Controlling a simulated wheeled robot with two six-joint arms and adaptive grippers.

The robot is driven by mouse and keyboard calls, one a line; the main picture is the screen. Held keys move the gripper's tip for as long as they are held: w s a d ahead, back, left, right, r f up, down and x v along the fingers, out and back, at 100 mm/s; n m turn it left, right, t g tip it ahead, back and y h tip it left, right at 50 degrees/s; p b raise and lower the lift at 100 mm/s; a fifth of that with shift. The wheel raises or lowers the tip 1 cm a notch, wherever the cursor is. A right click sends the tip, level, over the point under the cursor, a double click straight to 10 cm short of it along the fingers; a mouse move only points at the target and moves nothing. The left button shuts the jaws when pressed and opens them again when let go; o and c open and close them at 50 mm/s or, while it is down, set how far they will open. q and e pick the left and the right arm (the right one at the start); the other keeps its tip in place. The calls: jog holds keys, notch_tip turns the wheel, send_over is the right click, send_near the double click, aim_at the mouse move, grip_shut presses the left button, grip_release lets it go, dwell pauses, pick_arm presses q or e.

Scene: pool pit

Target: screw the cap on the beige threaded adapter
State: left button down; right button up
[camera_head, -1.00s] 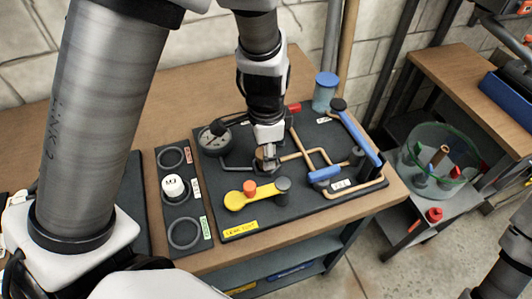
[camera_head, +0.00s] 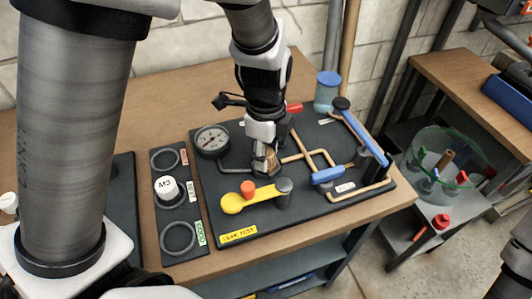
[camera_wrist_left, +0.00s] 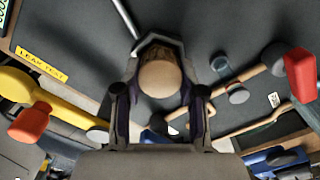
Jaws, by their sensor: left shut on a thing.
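My left gripper (camera_head: 266,163) points down at the middle of the dark pipe board (camera_head: 222,225). In the left wrist view its fingers are shut around a beige, round-ended piece (camera_wrist_left: 160,78). The piece also shows as a tan patch between the fingers in the head view (camera_head: 271,156). I cannot tell whether this is the threaded adapter or something on it; no thread shows. A white cap-like piece with dark lettering (camera_head: 167,187) stands at the middle ring of the black holder (camera_head: 157,225). My right gripper is not in view.
A yellow lever with a red knob (camera_head: 235,202) lies close in front of the gripper. A gauge (camera_head: 212,141) is to its left, blue handles and copper pipes (camera_head: 327,176) to its right. A blue-lidded jar (camera_head: 327,92) stands behind. A clear green bin (camera_head: 440,160) is at right.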

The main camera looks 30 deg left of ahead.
pick_arm(q)
jog(key=shift+f+m+b, duration=0.2)
jog(key=shift+m+b, duration=0.5)
jog(key=shift+m, duration=0.2)
jog(key=shift+m+b, duration=0.3)
jog(key=shift+m, duration=0.6)
jog(key=shift+r+m, duration=0.2)
jog(key=shift+m, duration=0.3)
